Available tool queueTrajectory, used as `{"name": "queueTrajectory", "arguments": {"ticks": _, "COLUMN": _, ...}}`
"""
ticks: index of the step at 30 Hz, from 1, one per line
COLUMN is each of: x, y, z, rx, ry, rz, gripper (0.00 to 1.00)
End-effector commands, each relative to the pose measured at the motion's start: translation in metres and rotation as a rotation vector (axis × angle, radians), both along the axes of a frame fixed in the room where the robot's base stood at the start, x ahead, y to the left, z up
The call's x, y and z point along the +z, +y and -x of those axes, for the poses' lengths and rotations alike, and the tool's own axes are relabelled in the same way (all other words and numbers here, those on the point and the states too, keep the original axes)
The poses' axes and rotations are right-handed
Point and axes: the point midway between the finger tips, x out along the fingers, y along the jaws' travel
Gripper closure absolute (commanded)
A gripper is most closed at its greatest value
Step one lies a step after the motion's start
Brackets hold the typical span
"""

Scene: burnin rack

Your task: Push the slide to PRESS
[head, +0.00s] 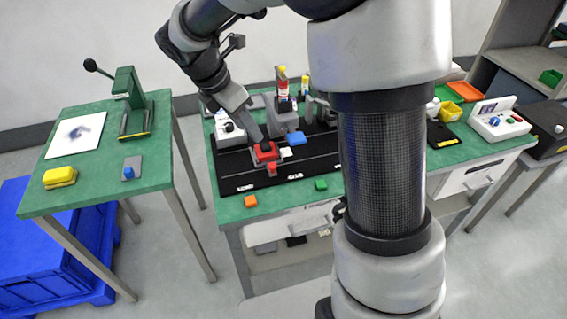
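A red slide block (266,153) sits on the left part of a black track base (233,165) on the green bench. A smaller red piece (272,169) shows just in front of it. My gripper (258,140) points down onto the back of the red block and appears to touch it or be very close. Its fingertips are too small and hidden to tell if they are open. White labels (295,177) run along the track's front edge, too small to read surely. The right end of the track is hidden behind my arm.
A white piece (286,152), a blue piece (296,138) and a grey fixture with a red and yellow bottle (282,85) stand by the track. Orange (250,201) and green (321,184) blocks lie at the front. A side table (90,190) holds a green press (131,100).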

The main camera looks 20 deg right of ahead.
Motion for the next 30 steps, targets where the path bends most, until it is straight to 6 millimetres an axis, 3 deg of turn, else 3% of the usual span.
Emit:
{"name": "queueTrajectory", "arguments": {"ticks": 3, "x": -0.001, "y": 0.011, "z": -0.001, "rx": -0.032, "ry": -0.001, "rz": 0.001, "gripper": 0.60}}
{"name": "queueTrajectory", "arguments": {"ticks": 8, "x": -0.010, "y": 0.009, "z": -0.002, "rx": -0.046, "ry": 0.001, "rz": 0.002, "gripper": 0.60}}
{"name": "queueTrajectory", "arguments": {"ticks": 24, "x": -0.115, "y": -0.032, "z": -0.017, "rx": -0.045, "ry": 0.003, "rz": 0.003, "gripper": 0.60}}
{"name": "queueTrajectory", "arguments": {"ticks": 30, "x": -0.145, "y": -0.043, "z": -0.022, "rx": -0.043, "ry": 0.002, "rz": 0.002, "gripper": 0.60}}
